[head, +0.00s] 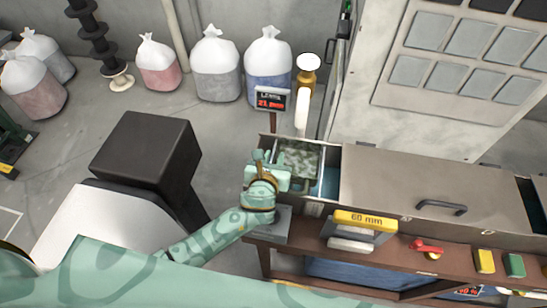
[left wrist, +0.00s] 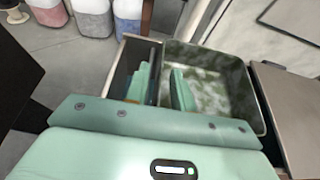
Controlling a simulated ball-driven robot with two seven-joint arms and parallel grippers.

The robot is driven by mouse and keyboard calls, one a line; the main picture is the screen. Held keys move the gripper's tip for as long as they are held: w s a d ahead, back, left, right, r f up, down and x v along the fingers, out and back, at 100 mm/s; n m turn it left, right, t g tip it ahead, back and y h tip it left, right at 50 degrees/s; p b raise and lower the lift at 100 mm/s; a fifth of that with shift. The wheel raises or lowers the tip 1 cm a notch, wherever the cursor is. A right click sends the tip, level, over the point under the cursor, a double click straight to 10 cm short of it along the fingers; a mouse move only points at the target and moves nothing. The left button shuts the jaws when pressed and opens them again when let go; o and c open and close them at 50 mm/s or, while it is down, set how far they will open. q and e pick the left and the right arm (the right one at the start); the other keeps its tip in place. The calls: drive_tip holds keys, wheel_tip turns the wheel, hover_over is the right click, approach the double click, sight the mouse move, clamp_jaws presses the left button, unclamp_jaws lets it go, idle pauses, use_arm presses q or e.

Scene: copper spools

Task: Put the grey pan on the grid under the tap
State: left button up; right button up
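The grey pan (head: 300,158), square with a mottled grey-green inside, is at the left end of the long brown bench. In the left wrist view the pan (left wrist: 232,82) fills the upper right. My left gripper (head: 268,160) is at its left side. In the left wrist view my left gripper (left wrist: 163,85) has one finger inside the pan and one outside, with the left wall between them. A gap shows between the fingers, so it looks open. I cannot tell whether a finger touches the wall. I cannot make out the grid or tap for sure. My right gripper is not in view.
A brown lid (head: 440,190) with a dark handle covers the bench to the right. A yellow 60 mm block (head: 365,220) and a red handle (head: 427,246) are in front.

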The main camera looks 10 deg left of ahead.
use_arm(q)
drive_tip(key=shift+r, duration=0.1)
drive_tip(key=shift+s+r, duration=0.15)
drive_tip(key=shift+s, duration=0.1)
drive_tip(key=p+v, duration=0.1)
drive_tip(key=v, duration=1)
drive_tip(key=shift+s+p, duration=0.25)
drive_tip(key=shift+p, duration=0.1)
